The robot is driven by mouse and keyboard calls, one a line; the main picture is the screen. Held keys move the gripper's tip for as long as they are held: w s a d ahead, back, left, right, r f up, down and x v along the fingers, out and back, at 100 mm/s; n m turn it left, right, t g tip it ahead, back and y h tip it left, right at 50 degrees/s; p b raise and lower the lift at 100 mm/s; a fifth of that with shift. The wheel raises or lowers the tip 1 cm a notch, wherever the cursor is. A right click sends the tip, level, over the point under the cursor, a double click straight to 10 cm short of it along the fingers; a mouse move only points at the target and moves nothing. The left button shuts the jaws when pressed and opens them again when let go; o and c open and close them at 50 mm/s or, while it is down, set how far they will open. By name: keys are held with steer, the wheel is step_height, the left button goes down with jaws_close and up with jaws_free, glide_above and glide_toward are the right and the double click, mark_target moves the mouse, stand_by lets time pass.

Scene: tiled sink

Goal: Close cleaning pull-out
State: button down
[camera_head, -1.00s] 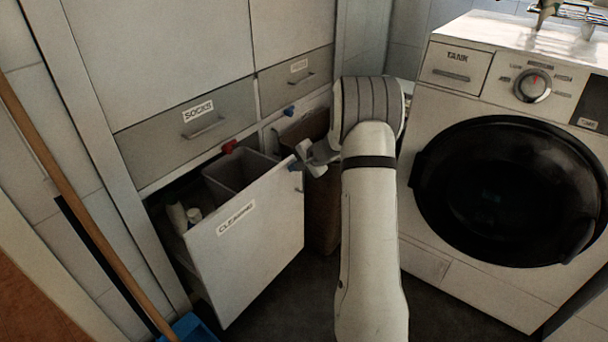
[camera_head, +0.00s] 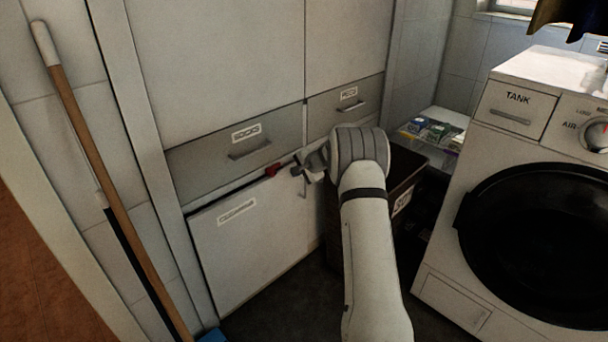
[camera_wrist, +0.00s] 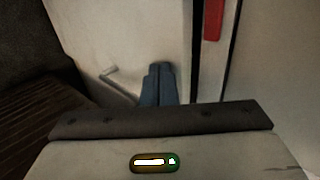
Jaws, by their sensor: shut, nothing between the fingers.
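The cleaning pull-out (camera_head: 255,240) is a white front panel with a CLEANING label, low in the cabinet under the SOCKS drawer. It stands almost flush with the cabinet. A narrow dark gap runs along its top edge, where a small red part (camera_head: 272,170) shows. My gripper (camera_head: 297,171) is at the panel's upper right corner, shut and empty. In the wrist view its blue-grey fingertips (camera_wrist: 158,82) are together against or just in front of the white panel (camera_wrist: 130,35), beside a bar handle (camera_wrist: 122,86). I cannot tell whether they touch. The pull-out's contents are hidden.
A dark brown bin (camera_head: 402,170) stands right of the pull-out, behind my arm. The washing machine (camera_head: 500,130) is at the right. A broom (camera_head: 105,180) leans at the left. Dark floor (camera_head: 290,310) in front is clear.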

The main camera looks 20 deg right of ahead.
mark_target(290, 166)
steer(key=w, duration=0.1)
steer(key=w+a, duration=0.1)
steer(key=w, duration=0.1)
steer(key=shift+a+p, duration=0.2)
steer(key=shift+p, duration=0.15)
steer(key=shift+w+a+r, duration=0.1)
steer(key=shift+w+r, duration=0.05)
steer(key=shift+r, duration=0.15)
